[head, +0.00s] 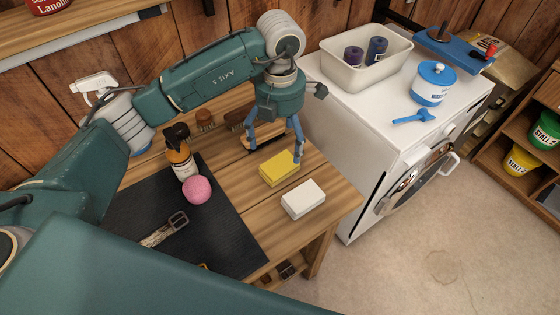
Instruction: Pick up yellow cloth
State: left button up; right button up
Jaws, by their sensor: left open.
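The yellow cloth (279,169) is a small folded block lying on the wooden bench, near its right side. My left gripper (274,152) is open and points down just above and behind the cloth. Its right finger comes down near the cloth's back right corner, and its left finger is over the bench to the left. I cannot tell whether a finger touches the cloth. My right gripper is not in view.
A white block (303,199) lies just in front of the cloth. A brush stands behind the gripper. A white appliance (345,110) stands right of the bench.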

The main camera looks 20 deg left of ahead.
aim_at(276, 161)
pick_arm(q)
jog(key=shift+s+f, duration=0.15)
jog(key=shift+f, duration=0.65)
jog(key=f, duration=0.1)
jog(key=f+p, duration=0.1)
jog(key=f, duration=0.1)
jog(key=f+p, duration=0.1)
jog(key=shift+s+a+f, duration=0.15)
jog(key=shift+a, duration=0.25)
jog(key=shift+f+p, duration=0.35)
jog(key=shift+f, duration=0.3)
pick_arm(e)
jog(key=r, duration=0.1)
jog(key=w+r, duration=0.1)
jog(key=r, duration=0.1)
pick_arm(q)
jog(key=c, duration=1.2)
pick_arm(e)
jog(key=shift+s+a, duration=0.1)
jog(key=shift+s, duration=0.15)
